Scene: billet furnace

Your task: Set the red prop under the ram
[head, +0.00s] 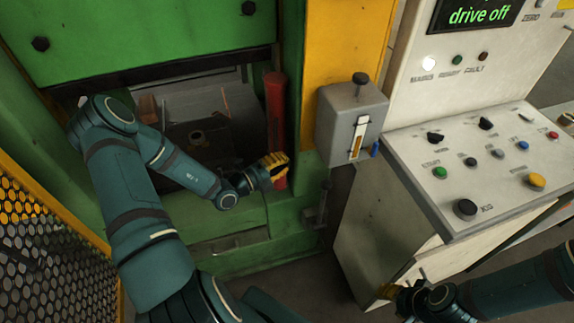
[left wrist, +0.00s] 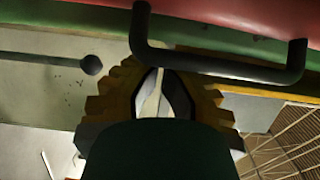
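The red prop (head: 276,105) is a long red bar standing nearly upright at the right side of the green press's opening. My left gripper (head: 273,166) is at its lower part, its yellow fingers overlapping it in the head view. In the left wrist view the red surface (left wrist: 240,14) fills the top edge, with a black bar handle (left wrist: 225,69) crossing close to my left fingertips (left wrist: 165,75). Whether the fingers are closed on the handle is unclear. The green ram (head: 150,35) is above the opening. My right gripper (head: 392,292) is low at right, beside the cabinet, its fingers unclear.
A dark block with a round hole (head: 197,137) is inside the opening. A grey box with a gauge (head: 350,120) is right of the prop. The control console (head: 475,165) stands at right; its display reads "drive off". A yellow-framed mesh guard (head: 50,240) is at lower left.

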